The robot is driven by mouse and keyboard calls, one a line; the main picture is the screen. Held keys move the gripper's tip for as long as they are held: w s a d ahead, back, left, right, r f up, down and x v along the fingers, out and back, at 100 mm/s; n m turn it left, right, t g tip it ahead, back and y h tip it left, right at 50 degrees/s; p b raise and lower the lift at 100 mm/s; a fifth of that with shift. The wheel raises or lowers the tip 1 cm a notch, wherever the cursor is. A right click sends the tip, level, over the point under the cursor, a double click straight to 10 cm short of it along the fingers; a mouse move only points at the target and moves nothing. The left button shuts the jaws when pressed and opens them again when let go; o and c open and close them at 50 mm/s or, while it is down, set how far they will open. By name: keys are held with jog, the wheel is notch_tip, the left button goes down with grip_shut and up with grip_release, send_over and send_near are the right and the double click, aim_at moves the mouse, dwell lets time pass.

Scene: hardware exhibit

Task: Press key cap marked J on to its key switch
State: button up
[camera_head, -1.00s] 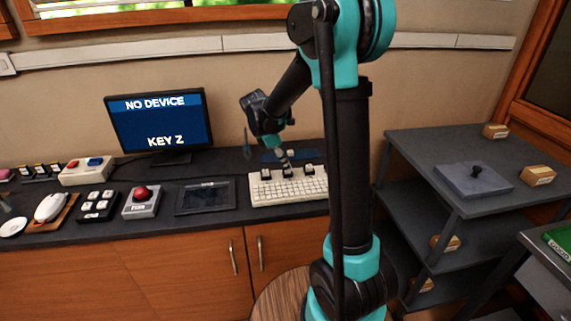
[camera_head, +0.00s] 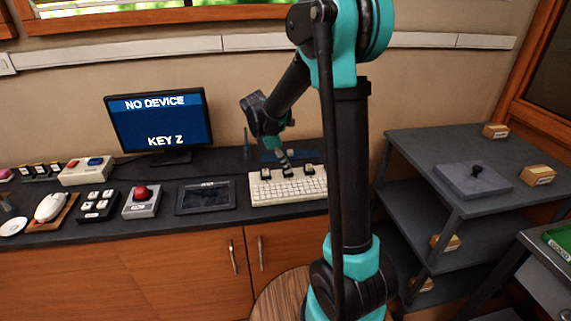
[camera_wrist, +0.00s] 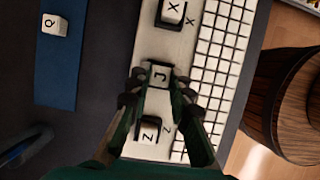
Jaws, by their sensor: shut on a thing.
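In the wrist view, the white key cap marked J (camera_wrist: 160,75) sits between the fingertips of my gripper (camera_wrist: 160,87), which is shut on it. It is over the middle switch place of the white keyboard (camera_wrist: 224,65); whether it is fully down on its switch I cannot tell. The J key switch is hidden under the cap and fingers. In the head view, my gripper (camera_head: 285,164) reaches down to the back strip of the keyboard (camera_head: 300,189). Caps marked X (camera_wrist: 172,12) and Z (camera_wrist: 149,133) are in black sockets on either side.
A loose cap marked Q (camera_wrist: 54,25) lies on a blue mat (camera_wrist: 60,75) behind the keyboard. A monitor (camera_head: 157,122) reads "NO DEVICE" and "KEY Z". A tablet (camera_head: 206,196) and a red-button box (camera_head: 141,201) stand left.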

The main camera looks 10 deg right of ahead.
jog(key=shift+f, duration=0.15)
jog(key=o, duration=0.8)
jog(key=shift+c, duration=0.2)
jog(key=shift+o, duration=0.4)
jog(key=o, duration=0.4)
jog(key=shift+r, duration=3.5)
